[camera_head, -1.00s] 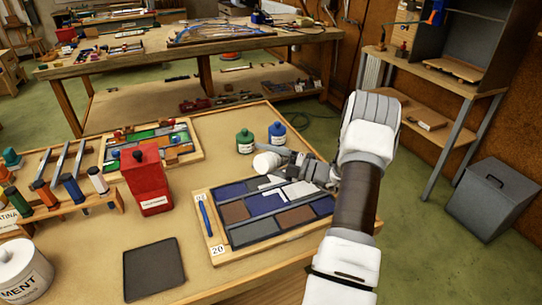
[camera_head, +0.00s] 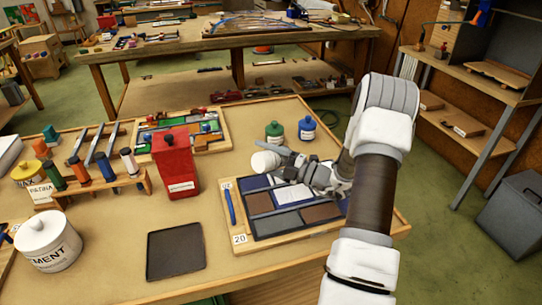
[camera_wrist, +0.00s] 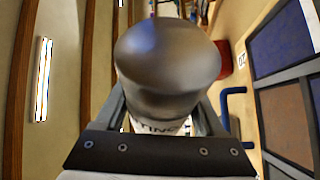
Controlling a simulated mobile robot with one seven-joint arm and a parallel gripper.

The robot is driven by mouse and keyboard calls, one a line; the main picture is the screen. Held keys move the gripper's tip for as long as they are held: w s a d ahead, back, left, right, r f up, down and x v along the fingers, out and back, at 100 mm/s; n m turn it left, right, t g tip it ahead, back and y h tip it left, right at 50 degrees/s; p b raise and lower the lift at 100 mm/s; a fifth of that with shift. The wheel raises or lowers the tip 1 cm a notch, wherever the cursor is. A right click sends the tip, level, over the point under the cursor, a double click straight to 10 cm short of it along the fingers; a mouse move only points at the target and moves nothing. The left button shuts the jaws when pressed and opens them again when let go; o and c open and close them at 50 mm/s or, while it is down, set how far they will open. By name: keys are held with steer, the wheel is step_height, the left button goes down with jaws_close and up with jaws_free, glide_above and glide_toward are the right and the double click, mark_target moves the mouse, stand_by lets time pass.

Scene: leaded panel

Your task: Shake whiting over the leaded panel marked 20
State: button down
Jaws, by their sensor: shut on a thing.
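The leaded panel (camera_head: 321,213) marked 20 lies on a wooden board on the bench, with blue, brown and grey panes between dark strips. Its number tag (camera_head: 239,238) sits at the near left corner. Pale white patches show on its middle panes; I cannot tell whether they are powder or glass. My gripper (camera_head: 290,163) is shut on the whiting shaker (camera_head: 265,161), above the panel's far left part. In the head view its white end points left. In the wrist view the shaker's grey domed top (camera_wrist: 167,60) hides much, with part of its label below.
A red box (camera_head: 176,163) and a dark mat (camera_head: 175,251) are to the left. Green (camera_head: 274,132) and blue (camera_head: 307,129) bottles stand behind the shaker. A cement pot (camera_head: 47,244) is at the near left.

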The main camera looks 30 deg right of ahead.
steer(key=shift+w+a+b, duration=1.2)
steer(key=shift+a+b, duration=0.7)
steer(key=shift+a, duration=4.1)
steer(key=shift+s+a+p, duration=1.1)
steer(key=shift+s+p, duration=0.5)
steer(key=shift+s, duration=4.3)
steer(key=s+d+f+n+g+h, duration=0.1)
steer(key=d+n, duration=0.2)
steer(key=d, duration=0.7)
steer(key=s+d+f+n+p, duration=0.1)
steer(key=s+d+n, duration=0.1)
steer(key=d, duration=0.8)
steer(key=s+d+f+n+g+h, duration=0.1)
steer(key=s+d+n, duration=0.1)
steer(key=d, duration=0.8)
steer(key=shift+s+d+f+n+g+h+p, duration=0.15)
steer(key=shift+d+n+g+h+p, duration=0.2)
steer(key=shift+n, duration=0.55)
steer(key=shift+d+f+n+h+b, duration=0.3)
steer(key=shift+n+h+b, duration=0.35)
steer(key=shift+n, duration=0.35)
steer(key=shift+a, duration=0.1)
